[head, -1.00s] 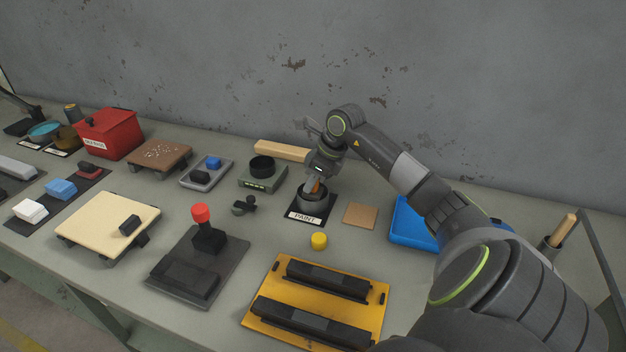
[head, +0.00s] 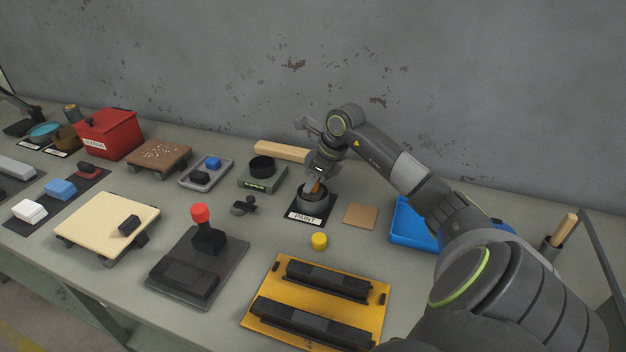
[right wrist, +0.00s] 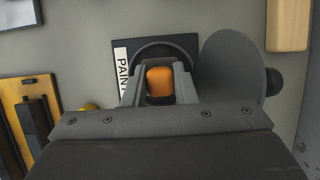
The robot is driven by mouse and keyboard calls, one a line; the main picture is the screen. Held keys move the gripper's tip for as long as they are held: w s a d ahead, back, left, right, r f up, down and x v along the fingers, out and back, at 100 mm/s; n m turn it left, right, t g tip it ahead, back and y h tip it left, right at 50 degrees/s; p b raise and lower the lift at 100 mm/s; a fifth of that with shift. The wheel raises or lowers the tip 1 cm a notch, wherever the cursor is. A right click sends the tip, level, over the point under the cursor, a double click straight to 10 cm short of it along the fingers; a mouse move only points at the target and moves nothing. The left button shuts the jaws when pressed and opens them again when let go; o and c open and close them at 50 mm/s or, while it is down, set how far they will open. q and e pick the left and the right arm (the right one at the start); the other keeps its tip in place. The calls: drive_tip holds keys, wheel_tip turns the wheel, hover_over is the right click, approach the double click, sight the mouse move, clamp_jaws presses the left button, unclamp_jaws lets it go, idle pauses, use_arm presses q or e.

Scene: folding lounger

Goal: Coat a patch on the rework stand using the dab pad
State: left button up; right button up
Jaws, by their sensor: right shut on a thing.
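My right gripper (head: 317,178) is shut on an orange handle (right wrist: 159,82), which shows between the fingers in the right wrist view. It may be the dab pad; its lower end is hidden. The gripper is over a dark round pot (head: 327,201) on a black base labelled PAINT (head: 304,217), and the handle reaches into the pot. I cannot tell whether it touches the paint. Two raised boards stand at the left: a cream one (head: 95,215) with a black block on it, and a brown speckled one (head: 160,152). I cannot tell which is the rework stand. My left gripper is out of view.
A tan square (head: 360,215) and a blue tray (head: 408,226) lie right of the pot, a yellow cylinder (head: 319,240) in front. A wooden block (head: 283,151) lies behind. A yellow fixture (head: 275,310) and a dark plate with a red-topped lever (head: 201,212) are nearer.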

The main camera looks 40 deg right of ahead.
idle(0.3)
drive_tip(key=shift+r+p, duration=0.55)
drive_tip(key=shift+r, duration=0.4)
drive_tip(key=shift+r+p, duration=1.05)
drive_tip(key=shift+r, duration=1.5)
